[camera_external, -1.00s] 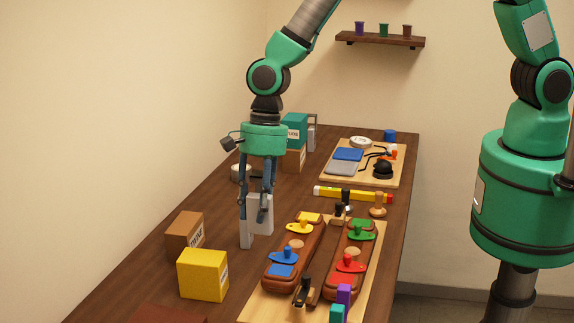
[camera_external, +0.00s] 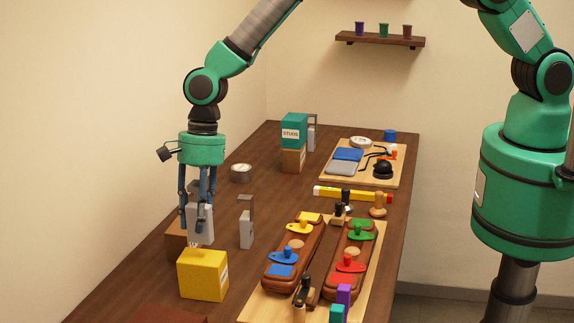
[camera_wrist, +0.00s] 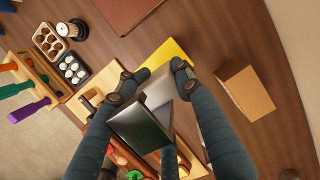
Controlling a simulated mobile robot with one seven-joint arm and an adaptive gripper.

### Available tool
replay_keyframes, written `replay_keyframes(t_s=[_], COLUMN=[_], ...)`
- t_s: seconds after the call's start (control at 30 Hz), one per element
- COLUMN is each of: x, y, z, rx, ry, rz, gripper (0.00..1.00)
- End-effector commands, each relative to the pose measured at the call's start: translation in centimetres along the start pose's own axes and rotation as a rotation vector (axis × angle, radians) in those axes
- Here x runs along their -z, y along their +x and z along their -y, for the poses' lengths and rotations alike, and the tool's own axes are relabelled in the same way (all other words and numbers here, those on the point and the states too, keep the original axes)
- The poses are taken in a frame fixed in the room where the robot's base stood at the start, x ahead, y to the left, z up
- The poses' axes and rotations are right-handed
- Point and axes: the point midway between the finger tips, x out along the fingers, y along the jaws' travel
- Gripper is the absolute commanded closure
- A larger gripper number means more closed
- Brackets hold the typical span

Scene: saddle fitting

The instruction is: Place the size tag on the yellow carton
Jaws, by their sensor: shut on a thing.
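My gripper (camera_external: 198,208) is shut on the size tag (camera_external: 201,222), a pale grey flat piece. The tag hangs upright just above the yellow carton (camera_external: 203,277); whether it touches the carton's top cannot be told. In the wrist view my gripper (camera_wrist: 155,76) has one finger on each side of the tag (camera_wrist: 142,126), which looks bent, with a dark face. The yellow carton (camera_wrist: 167,53) shows partly behind it, the rest hidden by tag and fingers.
A brown carton (camera_external: 175,241) stands close behind and left of the yellow one. A grey upright stand (camera_external: 246,230) is to the right. A wooden board (camera_external: 262,307) with saddle-like pieces lies at front right. The table between is clear.

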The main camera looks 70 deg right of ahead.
Motion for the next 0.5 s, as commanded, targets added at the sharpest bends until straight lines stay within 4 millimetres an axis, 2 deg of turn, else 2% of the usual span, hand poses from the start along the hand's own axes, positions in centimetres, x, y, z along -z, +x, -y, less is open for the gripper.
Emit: replay_keyframes(t_s=[0.5], x=[0.03], y=[0.51], z=[0.18], rx=[-0.002], ry=[0.0], rz=[-0.001], gripper=[0.94])
